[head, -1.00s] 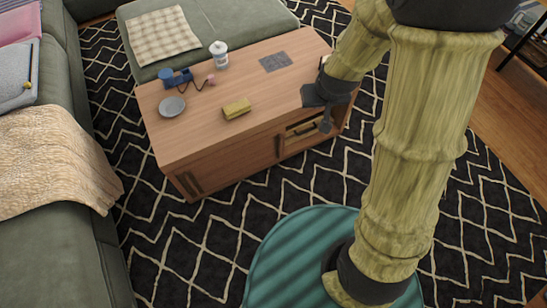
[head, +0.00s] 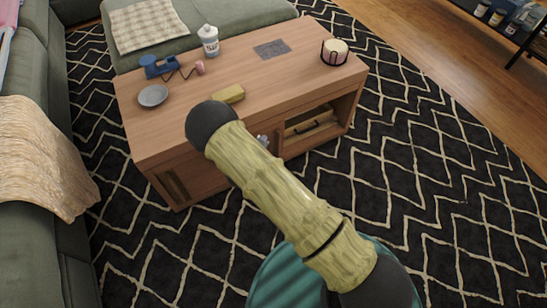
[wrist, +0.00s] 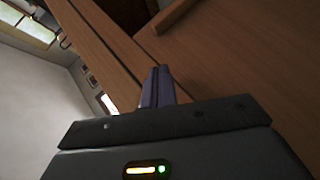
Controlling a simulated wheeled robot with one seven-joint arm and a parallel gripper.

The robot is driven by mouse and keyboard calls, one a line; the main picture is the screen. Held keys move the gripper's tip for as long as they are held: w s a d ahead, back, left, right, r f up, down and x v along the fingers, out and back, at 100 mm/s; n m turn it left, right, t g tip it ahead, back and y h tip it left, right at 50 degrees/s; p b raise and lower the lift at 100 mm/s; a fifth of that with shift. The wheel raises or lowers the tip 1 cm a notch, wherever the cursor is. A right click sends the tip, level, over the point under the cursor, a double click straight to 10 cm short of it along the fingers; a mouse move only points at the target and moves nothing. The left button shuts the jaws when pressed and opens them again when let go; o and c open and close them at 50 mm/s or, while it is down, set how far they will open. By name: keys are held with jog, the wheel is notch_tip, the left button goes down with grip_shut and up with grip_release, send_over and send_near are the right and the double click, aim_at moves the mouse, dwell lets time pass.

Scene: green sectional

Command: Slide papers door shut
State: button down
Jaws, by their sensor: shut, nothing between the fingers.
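The wooden coffee table's front has a sliding wood door panel (head: 208,176) at the left, with a dark upright handle (head: 175,186) near its left end. The right compartment (head: 325,114) is open, showing a drawer or box (head: 312,128) with a dark handle. My arm hides the middle of the front. A bit of my gripper (head: 262,139) shows behind my arm, by the table front. In the wrist view my gripper's fingers (wrist: 157,86) are together and empty, pointing at wood beside a dark gap. I cannot tell whether they touch it.
On the tabletop are a grey dish (head: 153,96), a blue object (head: 160,67), a white jar (head: 209,41), a yellow block (head: 230,94) and a candle holder (head: 335,52). A green sofa (head: 35,240) stands left. Patterned rug (head: 440,180) lies clear at right.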

jog(key=s+a+f+n+t+b, duration=0.2)
jog(key=s+f+n+t+b, duration=0.2)
jog(key=f, duration=0.9)
jog(key=shift+s+n+t+h+b, duration=0.3)
jog(key=shift+s+n+t+b, duration=0.15)
jog(key=shift+s+b, duration=0.65)
jog(key=b, duration=0.5)
send_near(276, 141)
jog(key=w+a, duration=0.2)
jog(key=w, duration=0.1)
jog(key=w+d+b, duration=0.1)
jog(key=w+d, duration=0.1)
jog(key=shift+d+f+b, duration=0.1)
jog(key=shift+d+b, duration=0.25)
jog(key=shift+d, duration=0.05)
jog(key=shift+w+d, duration=0.25)
jog(key=shift+d, duration=0.05)
